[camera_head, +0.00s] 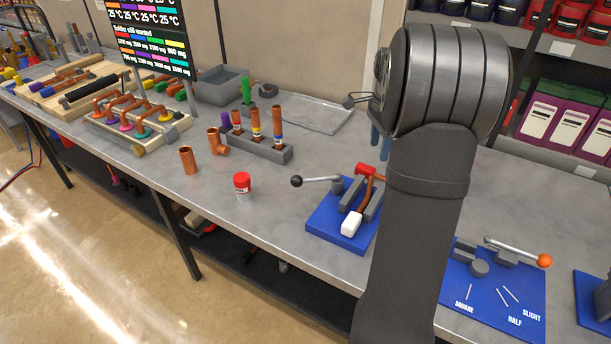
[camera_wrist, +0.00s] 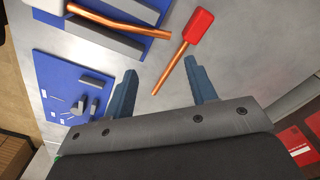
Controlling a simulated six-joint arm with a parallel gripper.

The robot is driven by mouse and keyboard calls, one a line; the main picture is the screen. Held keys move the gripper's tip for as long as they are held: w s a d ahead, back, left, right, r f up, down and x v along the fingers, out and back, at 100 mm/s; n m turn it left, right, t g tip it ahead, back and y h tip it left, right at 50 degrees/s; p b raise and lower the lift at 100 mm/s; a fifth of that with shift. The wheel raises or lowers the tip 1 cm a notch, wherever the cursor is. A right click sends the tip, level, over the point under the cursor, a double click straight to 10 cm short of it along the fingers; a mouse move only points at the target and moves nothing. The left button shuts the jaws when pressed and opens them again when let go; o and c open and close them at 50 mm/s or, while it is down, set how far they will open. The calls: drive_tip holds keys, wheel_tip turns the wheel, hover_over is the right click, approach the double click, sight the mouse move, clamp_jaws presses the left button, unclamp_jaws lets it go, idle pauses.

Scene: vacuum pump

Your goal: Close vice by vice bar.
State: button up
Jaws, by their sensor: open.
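The vice (camera_head: 325,219) is a blue base with grey jaws, on the bench just left of my arm in the head view. Its metal vice bar (camera_head: 320,180) sticks out to the left and ends in a black ball (camera_head: 297,181). Copper pipe lies at the jaws; the vice's edge (camera_wrist: 140,10) shows at the top of the wrist view, without the black ball. My gripper's blue fingers (camera_head: 380,143) are partly hidden by my arm in the head view. In the wrist view my gripper (camera_wrist: 161,66) is open, with nothing held.
A red-headed piece with a copper shaft (camera_wrist: 198,25) appears beyond the fingers. A white block (camera_head: 351,224) is at the vice's front. Right of my arm is a blue plate with an orange-ball lever (camera_head: 545,261). A red jar (camera_head: 242,186) stands to the left.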

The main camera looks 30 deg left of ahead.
drive_tip(key=s+a+r+n+h, duration=0.1)
drive_tip(key=s+a+r+n, duration=0.15)
drive_tip(key=a, duration=0.35)
drive_tip(key=s+a+r+n, duration=0.1)
drive_tip(key=s+a+r, duration=0.25)
drive_tip(key=a, duration=0.25)
drive_tip(key=n+h, duration=0.1)
drive_tip(key=n, duration=0.2)
approach(296, 176)
drive_tip(key=shift+g, duration=0.3)
drive_tip(key=f, duration=0.3)
drive_tip(key=d+f, duration=0.1)
drive_tip(key=f, duration=0.5)
drive_tip(key=shift+w+d+f, duration=0.1)
drive_tip(key=shift+d+f, duration=0.3)
clamp_jaws()
